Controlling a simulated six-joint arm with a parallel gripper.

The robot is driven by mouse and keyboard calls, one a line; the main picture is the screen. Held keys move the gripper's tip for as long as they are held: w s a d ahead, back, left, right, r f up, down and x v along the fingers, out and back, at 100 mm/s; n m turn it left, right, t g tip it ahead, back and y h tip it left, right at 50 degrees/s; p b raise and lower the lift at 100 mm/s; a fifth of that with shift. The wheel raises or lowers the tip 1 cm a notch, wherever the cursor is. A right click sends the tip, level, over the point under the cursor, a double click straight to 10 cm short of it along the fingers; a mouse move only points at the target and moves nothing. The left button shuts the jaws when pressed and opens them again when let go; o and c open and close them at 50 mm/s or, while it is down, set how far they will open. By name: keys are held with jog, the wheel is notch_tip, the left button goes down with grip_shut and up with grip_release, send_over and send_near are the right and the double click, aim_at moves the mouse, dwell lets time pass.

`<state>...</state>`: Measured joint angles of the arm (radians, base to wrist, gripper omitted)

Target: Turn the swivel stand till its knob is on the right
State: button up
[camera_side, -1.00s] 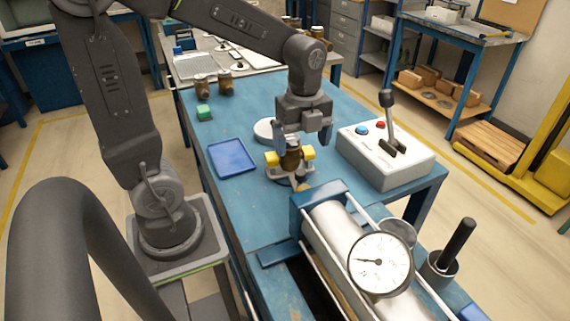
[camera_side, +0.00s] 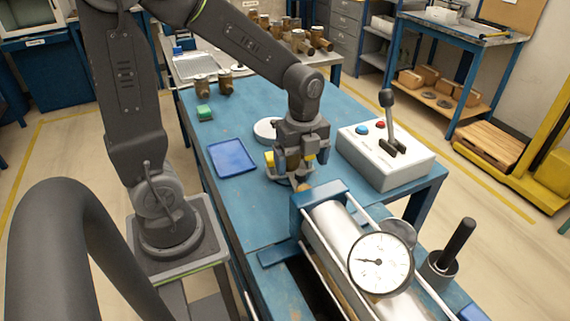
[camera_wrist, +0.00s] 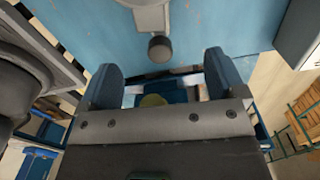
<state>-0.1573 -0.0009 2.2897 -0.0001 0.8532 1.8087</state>
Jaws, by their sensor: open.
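The swivel stand (camera_side: 274,176) is on the blue bench in the side view, mostly hidden behind my gripper. A yellow part (camera_side: 269,159) shows at its left. My gripper (camera_side: 298,166) is low over the stand, pointing down, with open fingers around its upper part. I cannot tell whether they touch it. In the wrist view my fingers (camera_wrist: 161,72) are apart, with a yellowish piece (camera_wrist: 152,100) partly visible between them. Just beyond the fingertips is a dark round knob (camera_wrist: 160,48) on a grey arm; I cannot tell surely that it belongs to the stand.
A white control box (camera_side: 385,165) with an upright lever stands close on the right. A blue tray (camera_side: 232,158) and a white disc (camera_side: 265,130) lie to the left and behind. A cylinder rig with a dial gauge (camera_side: 380,263) is in front. Brass meters (camera_side: 226,86) stand farther back.

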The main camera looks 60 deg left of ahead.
jog(key=shift+f, duration=0.4)
jog(key=shift+f, duration=0.4)
jog(key=shift+f, duration=0.35)
jog(key=c, duration=0.4)
jog(key=shift+c, duration=0.2)
